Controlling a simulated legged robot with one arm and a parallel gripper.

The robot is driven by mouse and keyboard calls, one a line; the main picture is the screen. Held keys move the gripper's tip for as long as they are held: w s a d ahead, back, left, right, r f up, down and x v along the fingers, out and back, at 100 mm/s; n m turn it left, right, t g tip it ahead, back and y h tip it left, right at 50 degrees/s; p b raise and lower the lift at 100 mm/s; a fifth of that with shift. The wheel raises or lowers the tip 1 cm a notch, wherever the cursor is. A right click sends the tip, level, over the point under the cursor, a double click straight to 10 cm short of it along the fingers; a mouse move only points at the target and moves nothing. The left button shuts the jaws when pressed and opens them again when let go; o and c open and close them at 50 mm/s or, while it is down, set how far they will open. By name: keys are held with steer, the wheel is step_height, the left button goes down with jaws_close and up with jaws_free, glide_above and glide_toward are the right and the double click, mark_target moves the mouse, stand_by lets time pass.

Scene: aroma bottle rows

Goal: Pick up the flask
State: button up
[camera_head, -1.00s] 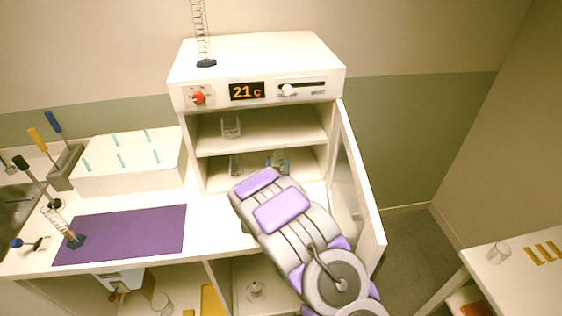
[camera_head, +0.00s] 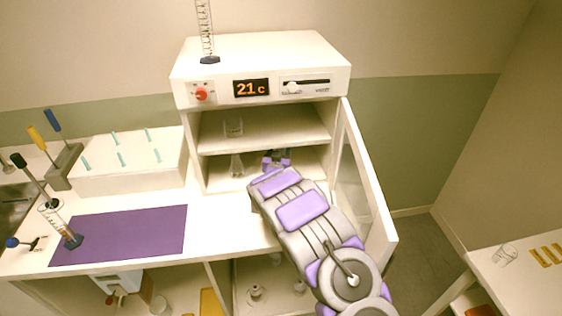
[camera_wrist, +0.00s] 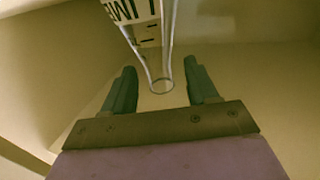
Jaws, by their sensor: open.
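A clear conical flask (camera_head: 237,166) stands upright on the lower shelf of the open cabinet, left of my gripper (camera_head: 277,158). My gripper reaches into this lower compartment, and my arm hides part of the shelf. In the wrist view, my open gripper (camera_wrist: 161,82) has its two dark fingers apart. A clear glass vessel (camera_wrist: 161,86) with a round rim shows between and beyond the fingertips, with a black-lettered label (camera_wrist: 140,12) behind or on it. I cannot tell whether it is the same flask. The fingers do not visibly touch it.
The cabinet door (camera_head: 365,190) hangs open to the right of my arm. A purple mat (camera_head: 120,235) lies on the counter at left, with a graduated cylinder (camera_head: 62,225) at its left edge.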

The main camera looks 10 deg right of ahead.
steer(key=shift+a, duration=0.5)
steer(key=shift+d, duration=0.85)
steer(key=c, duration=0.8)
steer(key=shift+a, duration=0.3)
steer(key=shift+c, duration=1.3)
steer(key=shift+a, duration=0.4)
jaws_close()
steer(key=shift+d, duration=0.1)
